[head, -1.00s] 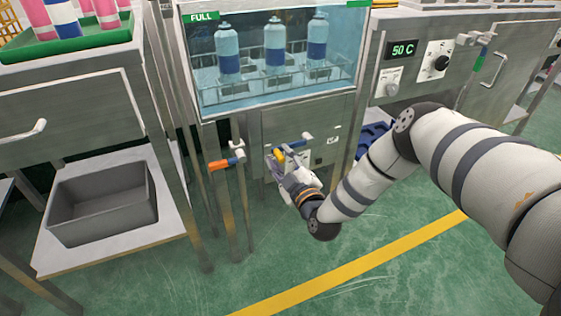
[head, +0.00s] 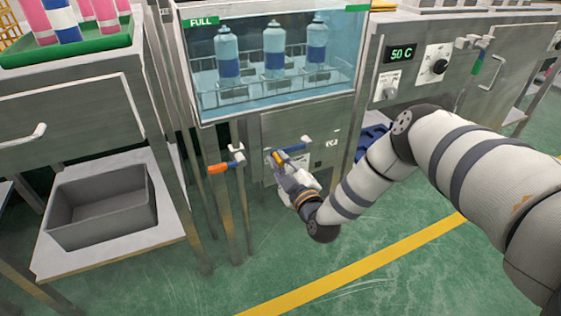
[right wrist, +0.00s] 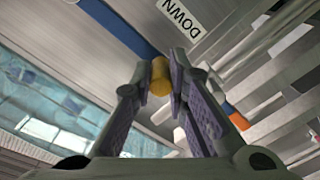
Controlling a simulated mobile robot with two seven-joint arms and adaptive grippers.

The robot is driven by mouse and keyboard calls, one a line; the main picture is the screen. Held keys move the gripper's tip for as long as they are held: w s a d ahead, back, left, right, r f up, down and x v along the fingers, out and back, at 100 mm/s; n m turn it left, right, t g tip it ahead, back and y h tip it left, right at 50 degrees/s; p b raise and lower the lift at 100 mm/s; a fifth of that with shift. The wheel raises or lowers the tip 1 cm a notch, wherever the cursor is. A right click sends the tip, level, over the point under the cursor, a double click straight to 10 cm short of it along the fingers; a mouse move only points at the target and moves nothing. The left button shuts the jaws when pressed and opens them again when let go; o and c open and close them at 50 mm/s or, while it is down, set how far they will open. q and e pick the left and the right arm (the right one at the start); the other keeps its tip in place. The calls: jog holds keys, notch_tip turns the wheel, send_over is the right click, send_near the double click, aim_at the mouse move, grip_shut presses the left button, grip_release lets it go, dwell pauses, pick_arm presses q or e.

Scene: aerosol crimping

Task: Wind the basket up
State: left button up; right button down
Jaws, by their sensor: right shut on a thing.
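The wire basket (head: 240,96) stands in the glass-fronted water tank (head: 190,113) and holds three blue spray cans (head: 275,54). The cans stand upright, with water around them. Below the tank, a crank with a blue arm (head: 294,147) sits on the steel front panel. My right gripper (head: 276,157) is at this crank. In the right wrist view, my right gripper (right wrist: 159,82) is shut on the yellow crank knob (right wrist: 160,77), which sits between its fingertips. The blue crank arm (right wrist: 128,34) runs behind the knob. My left gripper is not in view.
An orange-handled valve (head: 217,168) on a pipe stands just left of the crank. A "DOWN" label (right wrist: 181,18) is close to the knob. A grey bin (head: 100,208) rests on the left shelf. A heater panel reads 50 C (head: 403,53). The green floor in front is clear.

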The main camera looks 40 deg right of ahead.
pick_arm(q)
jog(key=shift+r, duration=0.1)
pick_arm(e)
jog(key=shift+r, duration=0.3)
